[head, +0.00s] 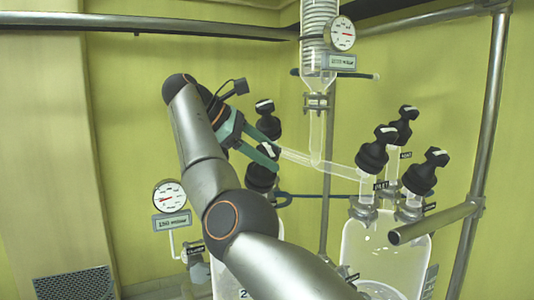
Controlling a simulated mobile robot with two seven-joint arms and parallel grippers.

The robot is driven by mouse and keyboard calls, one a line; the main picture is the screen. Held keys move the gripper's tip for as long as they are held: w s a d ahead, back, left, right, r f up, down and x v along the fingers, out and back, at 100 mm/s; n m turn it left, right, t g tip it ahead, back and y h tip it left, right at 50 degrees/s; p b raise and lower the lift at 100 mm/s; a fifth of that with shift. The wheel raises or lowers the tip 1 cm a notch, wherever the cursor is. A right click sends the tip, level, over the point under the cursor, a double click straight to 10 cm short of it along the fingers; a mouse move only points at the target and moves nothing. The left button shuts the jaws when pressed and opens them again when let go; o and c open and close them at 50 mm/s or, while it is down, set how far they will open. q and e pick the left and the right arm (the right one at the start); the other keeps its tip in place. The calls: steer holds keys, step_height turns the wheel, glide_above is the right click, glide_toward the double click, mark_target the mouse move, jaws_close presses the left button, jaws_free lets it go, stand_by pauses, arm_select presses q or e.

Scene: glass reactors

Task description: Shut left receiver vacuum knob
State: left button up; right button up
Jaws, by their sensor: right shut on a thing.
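My right gripper (268,154) has green fingers and reaches in from the bottom. It is shut on the white-marked top of a black knob (261,179), above the left vessel. A second black knob (266,121) stands just behind it, apart from the fingers as far as I can see. The left glass vessel (222,278) is mostly hidden behind my arm. I cannot read a label on the held knob. My left gripper is not in view.
A right glass vessel (390,262) carries several black knobs, one being the inlet knob (373,155). A glass column with a gauge (342,33) hangs above. Another gauge (169,196) stands left of my arm. A metal rail (435,222) juts in at right.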

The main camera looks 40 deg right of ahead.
steer(key=shift+f, duration=0.1)
stand_by(0.3)
steer(key=o, duration=1.4)
steer(key=shift+d, duration=0.1)
steer(key=shift+s, duration=0.1)
